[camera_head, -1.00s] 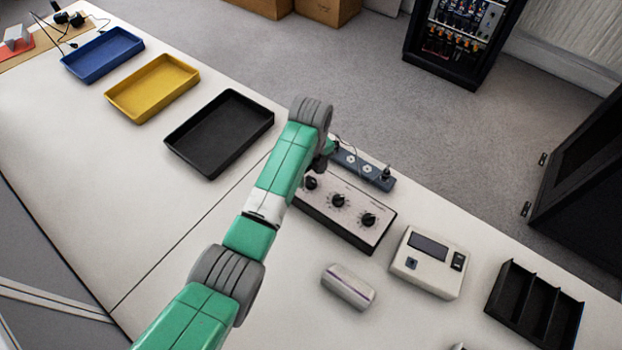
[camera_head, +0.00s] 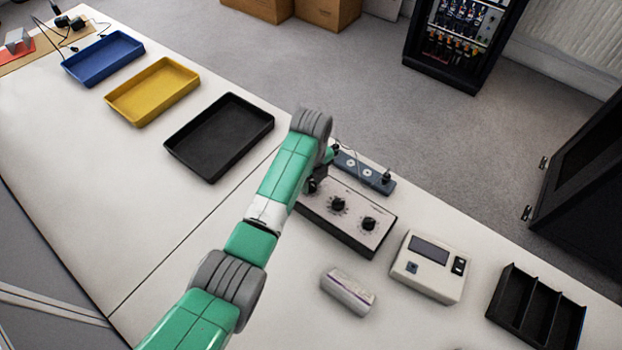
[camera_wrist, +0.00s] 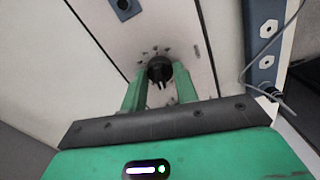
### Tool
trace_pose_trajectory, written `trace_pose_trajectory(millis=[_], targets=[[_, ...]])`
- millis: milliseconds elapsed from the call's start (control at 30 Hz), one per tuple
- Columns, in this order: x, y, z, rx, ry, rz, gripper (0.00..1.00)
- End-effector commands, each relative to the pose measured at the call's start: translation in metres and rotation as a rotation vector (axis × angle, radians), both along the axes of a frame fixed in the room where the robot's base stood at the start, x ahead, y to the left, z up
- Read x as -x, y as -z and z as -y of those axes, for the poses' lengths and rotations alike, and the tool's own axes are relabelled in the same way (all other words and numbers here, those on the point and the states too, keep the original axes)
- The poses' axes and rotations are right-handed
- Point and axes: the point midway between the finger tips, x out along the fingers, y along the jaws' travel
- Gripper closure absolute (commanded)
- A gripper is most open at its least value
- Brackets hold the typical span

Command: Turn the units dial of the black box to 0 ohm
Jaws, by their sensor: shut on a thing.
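The black box (camera_head: 352,220) has black sides and a pale top with a row of dark dials; it lies right of my gripper in the head view. The left-end dial (camera_head: 312,186) is partly hidden by my gripper (camera_head: 318,178). The middle dial (camera_head: 338,204) and right dial (camera_head: 369,223) are uncovered. In the wrist view, the gripped dial (camera_wrist: 160,70) is a black knob between my two green fingers, which are shut on it. Printed marks surround it but are too small to read, so its setting cannot be told.
A blue strip (camera_head: 365,172) with cables lies just behind the box. A white meter (camera_head: 430,265) and a small pale block (camera_head: 348,291) are to the right and front. A black divided tray (camera_head: 536,308) stands far right. A black tray (camera_head: 220,137) is at left.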

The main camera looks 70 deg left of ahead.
Motion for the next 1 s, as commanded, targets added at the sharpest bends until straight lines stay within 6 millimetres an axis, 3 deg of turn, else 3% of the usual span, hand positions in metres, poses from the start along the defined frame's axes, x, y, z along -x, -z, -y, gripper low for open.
trace_pose_trajectory(millis=[1000], targets=[[-0.0008, -0.0025, 0.0000, 0.000, -0.830, 0.000, 0.93]])
